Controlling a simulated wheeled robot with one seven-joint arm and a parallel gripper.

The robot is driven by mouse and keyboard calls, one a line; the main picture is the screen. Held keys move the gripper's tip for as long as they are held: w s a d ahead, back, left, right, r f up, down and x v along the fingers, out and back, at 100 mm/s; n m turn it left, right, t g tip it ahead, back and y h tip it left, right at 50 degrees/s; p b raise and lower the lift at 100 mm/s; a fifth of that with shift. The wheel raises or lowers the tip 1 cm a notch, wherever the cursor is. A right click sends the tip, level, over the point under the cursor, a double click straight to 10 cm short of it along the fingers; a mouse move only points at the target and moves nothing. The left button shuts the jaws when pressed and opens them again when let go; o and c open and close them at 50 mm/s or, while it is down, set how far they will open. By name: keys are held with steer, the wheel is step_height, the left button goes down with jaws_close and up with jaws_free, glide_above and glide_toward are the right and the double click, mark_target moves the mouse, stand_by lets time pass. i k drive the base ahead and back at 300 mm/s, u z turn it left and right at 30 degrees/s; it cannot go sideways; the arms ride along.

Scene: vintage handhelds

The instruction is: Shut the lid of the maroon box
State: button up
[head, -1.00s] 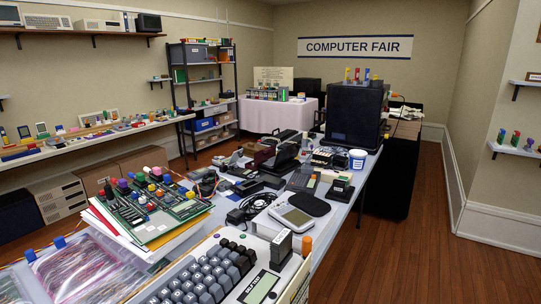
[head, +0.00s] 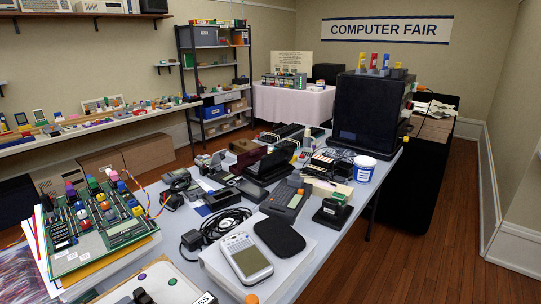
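A small maroon box (head: 241,147) stands on the grey table (head: 335,232), toward its far half and left of the middle. It is small in the picture and partly crowded by dark devices. I cannot clearly tell how far its lid is raised. A black case (head: 270,166) stands just in front of it to the right. My gripper is not in view.
Circuit boards (head: 95,222) are stacked at left. A white tub (head: 364,168) and a large black case (head: 367,112) stand at right. Open wood floor (head: 425,255) lies right.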

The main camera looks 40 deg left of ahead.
mark_target(245, 160)
steer(key=i, duration=1.5)
steer(key=u, duration=4.7)
